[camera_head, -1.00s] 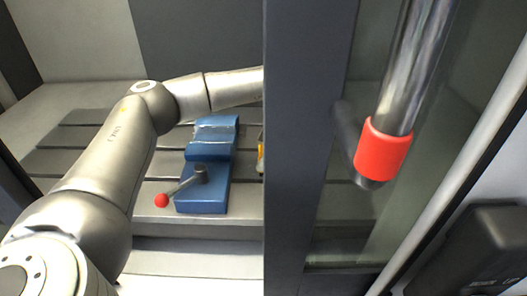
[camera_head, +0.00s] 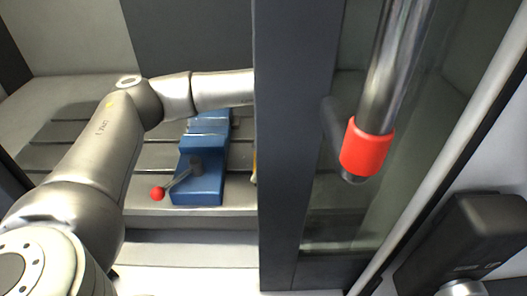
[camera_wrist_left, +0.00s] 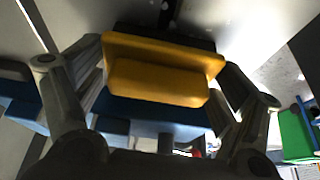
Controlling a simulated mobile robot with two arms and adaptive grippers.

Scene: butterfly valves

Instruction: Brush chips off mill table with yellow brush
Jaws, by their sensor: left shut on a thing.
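The yellow brush (camera_wrist_left: 158,82) fills the middle of the left wrist view, with a dark edge along its far side. My left gripper (camera_wrist_left: 165,68) is shut on it, a finger on each side. In the head view my left arm reaches over the grey slotted mill table (camera_head: 75,155), and the gripper is hidden behind the door frame. Only a thin yellow sliver shows beside the frame. A few pale specks, perhaps chips, show near the top of the left wrist view. My right gripper is not in view.
A blue vise (camera_head: 201,185) with a red-knobbed handle (camera_head: 158,194) sits on the table below my left forearm. The dark door frame (camera_head: 295,150) and its red-ended handle (camera_head: 367,148) stand at centre and right. A green object (camera_wrist_left: 296,135) shows in the left wrist view.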

